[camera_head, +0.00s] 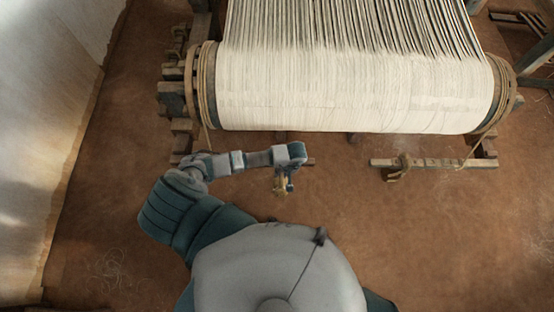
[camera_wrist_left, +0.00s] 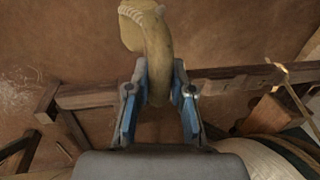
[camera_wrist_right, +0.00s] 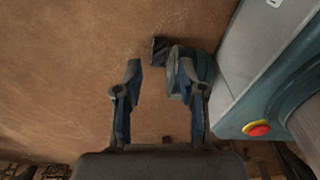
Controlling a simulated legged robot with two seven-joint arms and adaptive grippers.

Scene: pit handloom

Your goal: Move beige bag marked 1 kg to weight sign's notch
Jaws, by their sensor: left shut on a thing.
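The beige bag (camera_wrist_left: 135,30) shows at the top of the left wrist view, with a thick curved neck or loop (camera_wrist_left: 157,70) running down between my left fingers. My left gripper (camera_wrist_left: 158,95) is shut on that loop. In the head view my left gripper (camera_head: 285,178) holds the small yellowish bag (camera_head: 281,188) in front of the loom, above the floor. No 1 kg mark can be read. I cannot make out the weight sign or its notch. My right gripper (camera_wrist_right: 155,80) is open and empty in the right wrist view; in the head view it is hidden.
The loom's cloth roll (camera_head: 350,95) spans the top of the head view. Another wooden bar (camera_wrist_left: 230,80) crosses behind the bag. The brown floor (camera_head: 460,240) is mostly clear.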

